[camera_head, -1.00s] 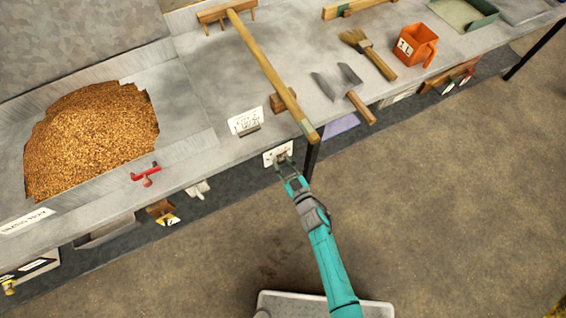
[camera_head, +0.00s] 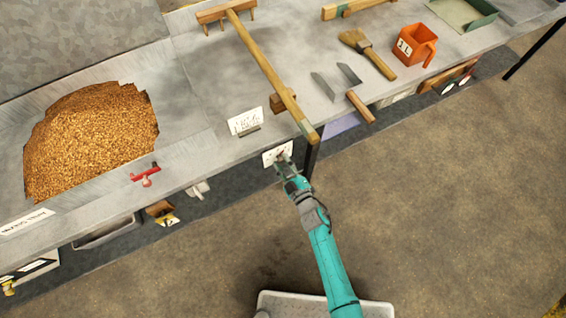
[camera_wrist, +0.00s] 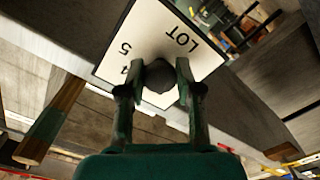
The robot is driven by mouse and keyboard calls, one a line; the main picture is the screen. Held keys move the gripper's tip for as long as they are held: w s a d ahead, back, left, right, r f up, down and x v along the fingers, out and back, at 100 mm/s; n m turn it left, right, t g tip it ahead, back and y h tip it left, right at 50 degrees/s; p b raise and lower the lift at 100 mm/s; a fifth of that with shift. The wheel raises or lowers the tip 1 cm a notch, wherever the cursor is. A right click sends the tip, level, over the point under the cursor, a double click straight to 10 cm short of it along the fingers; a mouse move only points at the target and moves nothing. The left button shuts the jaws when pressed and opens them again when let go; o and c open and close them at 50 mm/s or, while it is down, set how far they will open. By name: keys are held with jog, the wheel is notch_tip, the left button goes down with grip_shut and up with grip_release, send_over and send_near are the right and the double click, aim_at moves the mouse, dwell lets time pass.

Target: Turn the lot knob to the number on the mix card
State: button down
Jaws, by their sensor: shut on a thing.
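The lot knob (camera_wrist: 160,77) is a dark round knob on a white plate (camera_wrist: 140,35) marked LOT, with the digits 5 and 4 showing in the wrist view. The plate is fixed to the bench's front edge and shows in the head view (camera_head: 271,155). My gripper (camera_wrist: 157,84) is shut on the knob, one finger on each side; it also shows in the head view (camera_head: 284,166). The knob's pointer and the rest of the dial are hidden. A white card (camera_head: 244,121) stands on the bench just above the plate; its writing is too small to read surely.
A long wooden rake (camera_head: 262,63) lies on the bench, its handle end jutting over the edge beside the plate. A grain heap (camera_head: 90,135) and a red handle (camera_head: 146,174) are at left. The floor in front is clear.

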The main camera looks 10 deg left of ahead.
dwell(0.3)
jog(key=c, duration=0.8)
grip_release()
jog(key=v, duration=1.2)
